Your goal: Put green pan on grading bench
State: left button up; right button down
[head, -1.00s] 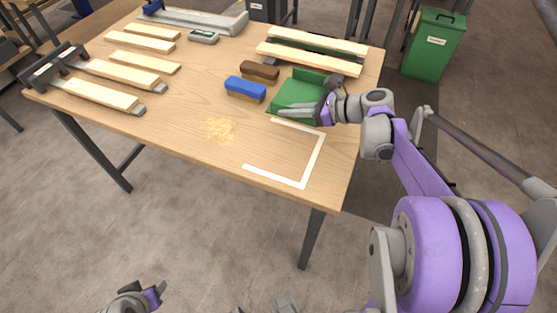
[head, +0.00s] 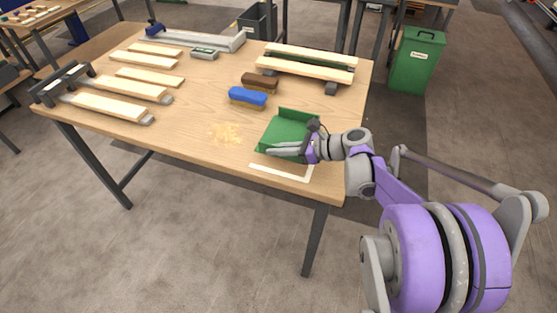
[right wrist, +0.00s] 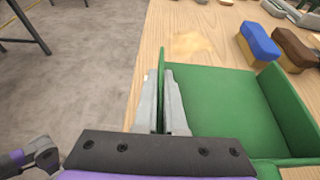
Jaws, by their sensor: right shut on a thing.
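The green pan (head: 283,132) is a shallow tray with raised walls at the front right of the wooden bench (head: 205,105). It covers part of a pale outline (head: 282,172) marked on the bench top. My right gripper (head: 272,150) is shut on the pan's near wall. In the right wrist view the fingers (right wrist: 161,80) pinch the thin wall of the green pan (right wrist: 222,105) from both sides. I cannot tell whether the pan touches the bench top or hangs just above it. My left gripper is out of view.
A blue brush (head: 247,97) and a brown brush (head: 260,82) lie behind the pan. Sawdust (head: 225,132) lies left of it. Slatted wooden pieces (head: 310,62) stand at the back right. A green bin (head: 416,60) stands on the floor beyond.

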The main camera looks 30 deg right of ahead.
aim_at(277, 168)
jog(key=shift+f+b, duration=0.3)
jog(key=shift+f, duration=1.95)
jog(key=shift+a, duration=0.1)
jog(key=shift+f, duration=0.15)
jog(key=c, duration=1)
grip_release()
jog(key=shift+s+r, duration=0.1)
jog(key=shift+r, duration=0.2)
jog(key=v, duration=1.2)
jog(key=shift+f, duration=0.15)
